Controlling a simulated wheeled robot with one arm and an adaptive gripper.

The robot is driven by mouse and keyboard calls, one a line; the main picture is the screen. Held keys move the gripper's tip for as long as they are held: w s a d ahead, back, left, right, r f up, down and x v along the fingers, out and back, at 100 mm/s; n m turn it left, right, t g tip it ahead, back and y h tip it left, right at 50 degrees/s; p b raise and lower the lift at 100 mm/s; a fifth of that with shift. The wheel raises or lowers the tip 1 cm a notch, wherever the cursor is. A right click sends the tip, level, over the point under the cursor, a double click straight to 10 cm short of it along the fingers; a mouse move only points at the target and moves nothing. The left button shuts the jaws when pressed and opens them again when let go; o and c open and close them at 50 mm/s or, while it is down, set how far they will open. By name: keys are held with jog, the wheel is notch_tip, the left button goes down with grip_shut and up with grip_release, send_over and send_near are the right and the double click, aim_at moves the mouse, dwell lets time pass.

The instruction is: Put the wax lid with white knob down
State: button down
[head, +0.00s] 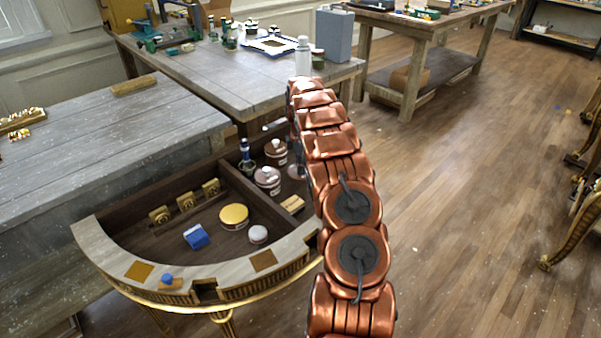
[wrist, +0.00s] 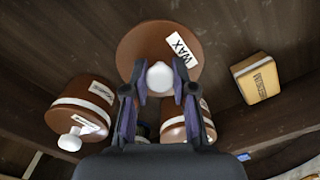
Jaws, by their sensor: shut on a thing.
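In the wrist view, the wax lid (wrist: 135,48) is a round brown disc with a white "WAX" label and a white knob (wrist: 160,78). My gripper (wrist: 160,84) is shut on the knob, one finger on each side. I cannot tell whether the lid touches anything beneath it. In the head view, my copper arm reaches down over the right side of the console (head: 92,240) and hides most of the gripper and lid.
Labelled brown jars stand close by, one with a white knob (wrist: 78,112) and another (wrist: 174,130) under my gripper. A yellow block (wrist: 257,80) lies to the right. A divider splits the console; its left compartment holds a yellow tin (head: 234,215) and a blue block (head: 196,236).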

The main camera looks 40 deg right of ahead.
jog(key=shift+s+f+p, duration=0.1)
jog(key=shift+f+p, duration=0.3)
jog(key=shift+f, duration=1.45)
jog(key=shift+f, duration=0.15)
jog(key=c, duration=0.9)
grip_release()
jog(key=shift+c, duration=0.2)
notch_tip(320, 180, up, 12)
jog(key=b, duration=0.3)
jog(key=shift+f, duration=0.15)
jog(key=shift+r, duration=0.35)
